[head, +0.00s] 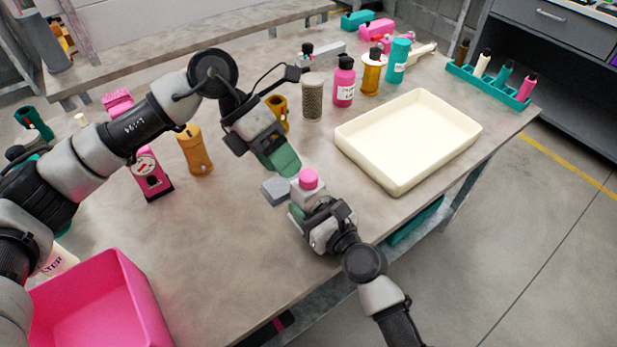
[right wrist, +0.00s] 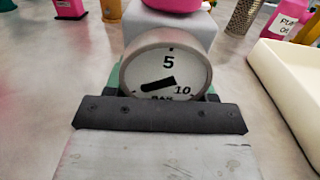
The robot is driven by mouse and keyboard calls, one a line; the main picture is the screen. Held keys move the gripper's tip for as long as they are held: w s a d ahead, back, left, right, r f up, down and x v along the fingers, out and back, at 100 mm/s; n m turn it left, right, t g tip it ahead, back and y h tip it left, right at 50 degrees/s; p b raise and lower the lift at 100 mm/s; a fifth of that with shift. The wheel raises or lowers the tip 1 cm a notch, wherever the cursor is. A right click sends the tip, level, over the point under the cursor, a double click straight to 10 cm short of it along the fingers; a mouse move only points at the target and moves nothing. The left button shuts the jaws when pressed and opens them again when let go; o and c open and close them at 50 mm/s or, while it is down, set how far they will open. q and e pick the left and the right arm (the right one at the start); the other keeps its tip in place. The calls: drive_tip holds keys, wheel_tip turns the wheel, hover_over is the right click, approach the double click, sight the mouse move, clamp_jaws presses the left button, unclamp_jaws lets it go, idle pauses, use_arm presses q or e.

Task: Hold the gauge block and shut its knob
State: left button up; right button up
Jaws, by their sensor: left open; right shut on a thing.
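The gauge block is a light grey block (head: 303,193) with a pink knob (head: 308,179) on top, near the table's front edge in the head view. In the right wrist view its round dial (right wrist: 166,72) faces the camera, with the pink knob (right wrist: 174,4) cut off at the top edge. My right gripper (head: 298,210) is shut on the gauge block from the front; its fingers are largely hidden. My left gripper (head: 284,163) is open and empty, with green fingertips, just behind and left of the knob, apart from it.
A flat grey block (head: 276,191) lies left of the gauge block. A cream tray (head: 408,180) stands to the right. A pink gauge unit (head: 150,180) and an orange bottle (head: 195,150) stand left, a pink bin (head: 135,290) front left. Several bottles stand behind.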

sight(308, 173)
use_arm(q)
drive_tip(key=w+a+f+n+t+h, duration=0.1)
drive_tip(key=w+a+f+n+h, duration=0.3)
drive_tip(key=n, duration=1)
drive_tip(key=s+a+f+n+t+h, duration=0.1)
drive_tip(key=a+f+n+h, duration=0.1)
drive_tip(key=n+h, duration=0.8)
drive_tip(key=d+n+y, duration=0.1)
drive_tip(key=d, duration=0.2)
drive_tip(key=d+n+y, duration=0.1)
drive_tip(key=d, duration=0.3)
drive_tip(key=s+d+n+y, duration=0.1)
drive_tip(key=d, duration=0.2)
drive_tip(key=shift+d, duration=0.35)
drive_tip(key=shift+g, duration=0.3)
drive_tip(key=c, duration=0.9)
